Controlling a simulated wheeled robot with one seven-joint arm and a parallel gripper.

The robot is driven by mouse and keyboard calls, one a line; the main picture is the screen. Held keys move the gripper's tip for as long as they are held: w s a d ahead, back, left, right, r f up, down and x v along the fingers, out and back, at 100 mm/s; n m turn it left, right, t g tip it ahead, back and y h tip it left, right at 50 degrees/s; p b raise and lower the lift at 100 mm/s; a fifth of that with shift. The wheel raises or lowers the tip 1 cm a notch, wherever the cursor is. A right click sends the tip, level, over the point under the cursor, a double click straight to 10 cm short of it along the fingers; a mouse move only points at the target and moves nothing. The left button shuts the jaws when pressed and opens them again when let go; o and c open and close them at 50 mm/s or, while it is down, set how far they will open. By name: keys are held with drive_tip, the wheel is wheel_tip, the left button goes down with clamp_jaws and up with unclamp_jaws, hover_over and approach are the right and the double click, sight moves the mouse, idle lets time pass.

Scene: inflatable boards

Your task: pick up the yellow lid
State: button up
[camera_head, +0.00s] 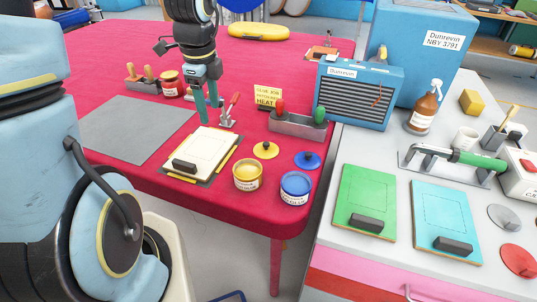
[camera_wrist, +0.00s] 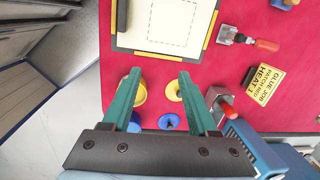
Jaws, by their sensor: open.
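The yellow lid (camera_head: 265,150) lies flat on the red table, a small disc with a dark knob, behind the yellow tin (camera_head: 247,176). In the wrist view the yellow lid (camera_wrist: 174,91) shows between my fingers, close to the right one. My gripper (camera_head: 208,113) is open and empty, pointing down above the table, to the left of and behind the lid in the head view. It also shows in the wrist view (camera_wrist: 160,74). The left finger partly covers the yellow tin (camera_wrist: 141,94) there.
A blue lid (camera_head: 307,160) and blue tin (camera_head: 296,187) are near the yellow lid. A grey tray (camera_head: 297,127) with red and green handles stands behind it. A clipboard-like board (camera_head: 200,154) lies left. A blue heater (camera_head: 358,95) stands behind right.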

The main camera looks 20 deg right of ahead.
drive_tip(key=s+d+f+m+b, duration=0.1)
drive_tip(key=d+f+m, duration=0.1)
drive_tip(key=d+m, duration=0.5)
drive_tip(key=s+d+f+m+b, duration=0.1)
drive_tip(key=d+f+m, duration=0.1)
drive_tip(key=d+m, duration=0.55)
drive_tip(key=m, duration=0.2)
hover_over(266, 143)
drive_tip(key=s, duration=0.1)
drive_tip(key=shift+h, duration=0.3)
drive_tip(key=f, duration=0.5)
drive_tip(key=shift+a+f, duration=0.15)
drive_tip(key=shift+a, duration=0.1)
drive_tip(key=shift+w+d+f+p, duration=0.1)
drive_tip(key=shift+w+f+p, duration=0.15)
drive_tip(key=shift+f, duration=1.05)
drive_tip(key=shift+w+d+f+p, duration=0.1)
drive_tip(key=shift+w+f+p, duration=0.1)
drive_tip(key=shift+f, duration=1.05)
drive_tip(key=shift+c, duration=0.2)
clamp_jaws()
